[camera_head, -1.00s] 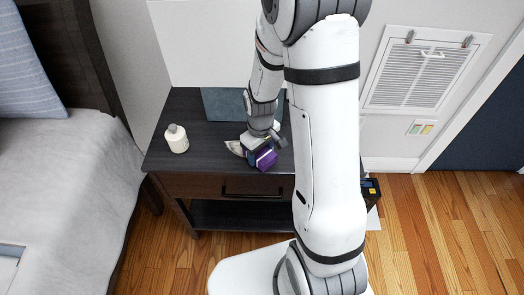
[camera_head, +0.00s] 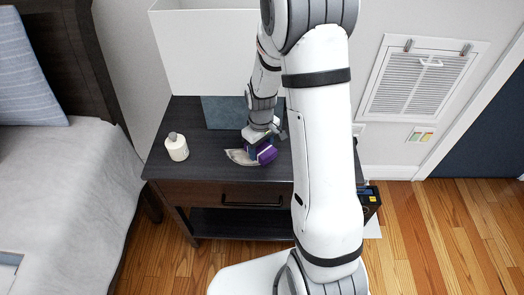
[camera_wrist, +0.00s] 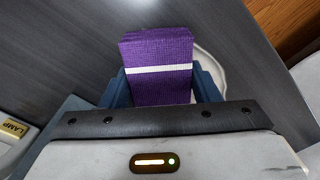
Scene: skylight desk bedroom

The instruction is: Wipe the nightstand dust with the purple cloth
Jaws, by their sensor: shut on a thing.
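The purple cloth (camera_head: 267,153) is a folded pad with a white stripe. In the wrist view the cloth (camera_wrist: 157,52) is clasped between the blue fingers of my gripper (camera_wrist: 160,88). In the head view my gripper (camera_head: 258,142) points down over the dark nightstand (camera_head: 205,170), with the cloth at or just above its top. A pale, flat patch (camera_head: 239,157), perhaps the dust, lies beside and partly under the cloth. Its pale curved edge (camera_wrist: 221,68) shows right of the cloth in the wrist view. Contact with the top cannot be told.
A small cream bottle (camera_head: 177,148) stands on the nightstand's left. A white lampshade (camera_head: 205,55) rises at the back, above a blue-grey panel (camera_head: 222,113). The bed (camera_head: 70,190) is to the left. My arm hides the nightstand's right part. The front left top is clear.

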